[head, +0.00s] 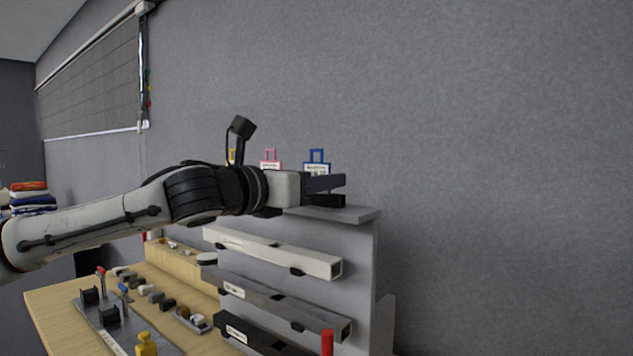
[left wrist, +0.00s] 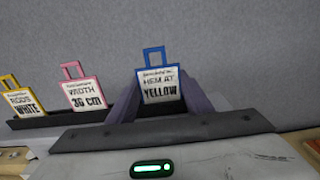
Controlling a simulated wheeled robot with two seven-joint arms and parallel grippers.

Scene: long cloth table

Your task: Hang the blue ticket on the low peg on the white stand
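The blue ticket (head: 317,157) stands upright at the top of the grey shelf unit, with its square loop handle upward. In the left wrist view the blue ticket (left wrist: 160,88) has a white label reading "HEM AT YELLOW". My left gripper (head: 325,186) is level with the shelf top at the ticket. In the left wrist view its two fingers (left wrist: 160,104) stand apart, one on each side of the ticket's lower part, with gaps visible. My right gripper is not in view. I cannot make out a white stand with a low peg in either view.
A pink ticket (left wrist: 85,90) and a yellow ticket (left wrist: 22,98) stand left of the blue one in a dark holder (left wrist: 58,122). The grey shelf unit (head: 376,255) carries several long bars below. A wooden table (head: 50,305) with small parts lies lower left. The right wall area is clear.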

